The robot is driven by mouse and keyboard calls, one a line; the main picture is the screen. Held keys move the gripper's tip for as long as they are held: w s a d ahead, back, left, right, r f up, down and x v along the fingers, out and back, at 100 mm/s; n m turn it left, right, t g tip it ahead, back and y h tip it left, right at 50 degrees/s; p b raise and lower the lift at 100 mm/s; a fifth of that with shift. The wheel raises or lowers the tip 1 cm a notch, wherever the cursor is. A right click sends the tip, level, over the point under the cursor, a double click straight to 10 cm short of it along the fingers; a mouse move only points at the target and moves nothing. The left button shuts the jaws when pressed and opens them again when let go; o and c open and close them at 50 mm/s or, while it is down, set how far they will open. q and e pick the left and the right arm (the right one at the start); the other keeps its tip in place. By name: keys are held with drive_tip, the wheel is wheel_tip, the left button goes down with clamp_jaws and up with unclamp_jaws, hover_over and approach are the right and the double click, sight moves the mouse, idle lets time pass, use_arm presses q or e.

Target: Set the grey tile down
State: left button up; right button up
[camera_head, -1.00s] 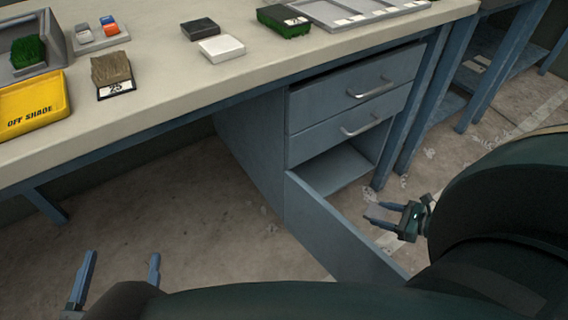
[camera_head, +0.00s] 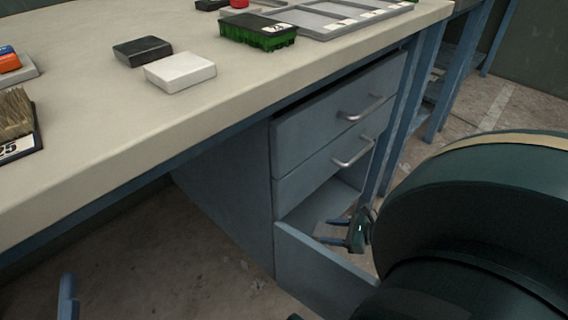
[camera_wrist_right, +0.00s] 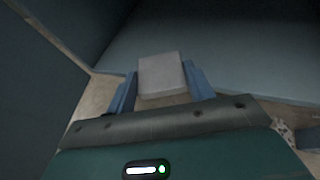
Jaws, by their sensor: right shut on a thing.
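The grey tile (camera_wrist_right: 161,73) is held between the blue fingers of my right gripper (camera_wrist_right: 162,88) in the right wrist view. The tile is too small to make out clearly there. One finger of my left gripper (camera_head: 67,297) shows at the lower left edge; the rest is out of frame.
Two closed drawers with handles (camera_head: 352,150) sit above the compartment.

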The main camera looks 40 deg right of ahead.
drive_tip(key=w+a, duration=0.2)
drive_tip(key=w, duration=0.2)
drive_tip(key=w+a+b, duration=0.1)
drive_tip(key=w+a, duration=0.1)
drive_tip(key=w, duration=0.2)
drive_tip(key=w+a, duration=0.2)
drive_tip(key=w, duration=0.2)
drive_tip(key=shift+a+b, duration=0.1)
drive_tip(key=shift+b, duration=0.2)
drive_tip(key=shift+w+a+f+b, duration=0.25)
drive_tip(key=shift+w+f+b, duration=0.05)
drive_tip(key=shift+w+b, duration=0.1)
wheel_tip(320, 180, down, 3)
drive_tip(key=shift+b, duration=1.1)
use_arm(q)
drive_tip(key=r+m+h, duration=0.1)
drive_tip(key=m+h, duration=0.1)
drive_tip(key=r+m+h, duration=0.4)
drive_tip(key=shift+s+a+r, duration=0.15)
drive_tip(key=shift+s+a, duration=0.1)
drive_tip(key=shift+s, duration=0.05)
use_arm(e)
drive_tip(key=shift+r, duration=0.1)
drive_tip(key=o, duration=1)
drive_tip(key=shift+s+d, duration=0.1)
